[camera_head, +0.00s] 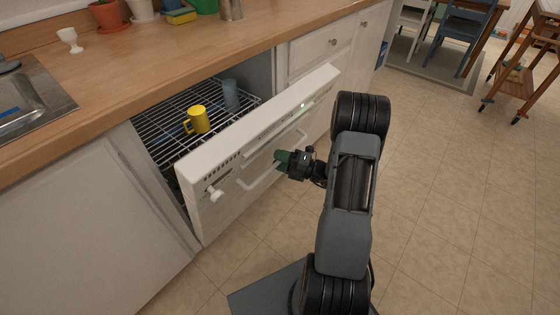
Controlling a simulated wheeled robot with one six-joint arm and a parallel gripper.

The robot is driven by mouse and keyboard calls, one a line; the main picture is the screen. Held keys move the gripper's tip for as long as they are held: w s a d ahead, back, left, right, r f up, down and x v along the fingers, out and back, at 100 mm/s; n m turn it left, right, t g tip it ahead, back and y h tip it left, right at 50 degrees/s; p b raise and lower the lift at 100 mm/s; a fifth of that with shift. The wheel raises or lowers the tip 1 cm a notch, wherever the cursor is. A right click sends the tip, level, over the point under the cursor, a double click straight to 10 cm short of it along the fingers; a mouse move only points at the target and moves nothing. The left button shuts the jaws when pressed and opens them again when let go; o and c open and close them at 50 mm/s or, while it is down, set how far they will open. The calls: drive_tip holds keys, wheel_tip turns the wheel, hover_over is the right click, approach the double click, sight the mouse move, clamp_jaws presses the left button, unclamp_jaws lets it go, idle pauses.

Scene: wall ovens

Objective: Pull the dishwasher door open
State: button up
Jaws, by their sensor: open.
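The white dishwasher door (225,193) stands partly open, tilted out from the counter at its top. A wire rack (160,126) shows inside behind it, with a yellow mug (197,119) and a blue-grey cup (230,95) on it. The door's front has a white bar handle (262,179) and a knob (215,194) at the left. My gripper (282,159) is open at the right part of the handle, close to the door front. Its dark green fingertips are small here, and I cannot tell whether they touch the handle.
A wooden counter (150,66) with a sink (30,100) runs above the dishwasher. White cabinets (85,225) flank it. The tiled floor (440,180) is clear to the right. A wooden cart (522,72) and chairs stand at the far right.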

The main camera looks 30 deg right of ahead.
drive_tip(key=shift+c, duration=0.2)
clamp_jaws()
idle(0.4)
